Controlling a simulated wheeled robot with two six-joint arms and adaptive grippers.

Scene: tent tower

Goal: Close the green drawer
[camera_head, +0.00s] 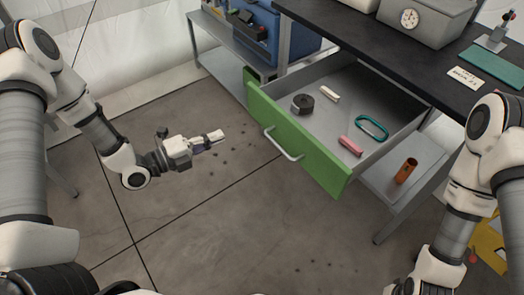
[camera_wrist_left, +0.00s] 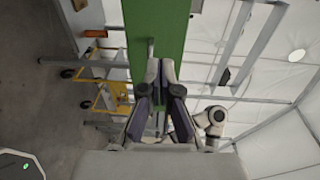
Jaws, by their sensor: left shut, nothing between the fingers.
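The green drawer (camera_head: 300,140) is pulled well out from under the dark bench top. Its green front has a pale bar handle (camera_head: 283,143). Inside lie a dark round roll (camera_head: 302,104), a cream piece (camera_head: 330,93), a pink piece (camera_head: 350,146) and a teal ring (camera_head: 372,128). My left gripper (camera_head: 220,135) is shut and empty, left of the handle and apart from it. In the left wrist view the green front (camera_wrist_left: 157,35) stands beyond the shut fingers (camera_wrist_left: 161,68). My right arm shows at lower right, but its gripper is out of view.
The dark bench top (camera_head: 350,25) carries a grey box with a dial (camera_head: 425,22) and a green mat (camera_head: 492,66). An orange-brown cylinder (camera_head: 406,170) stands on the lower shelf. A blue case (camera_head: 268,30) sits at the back left.

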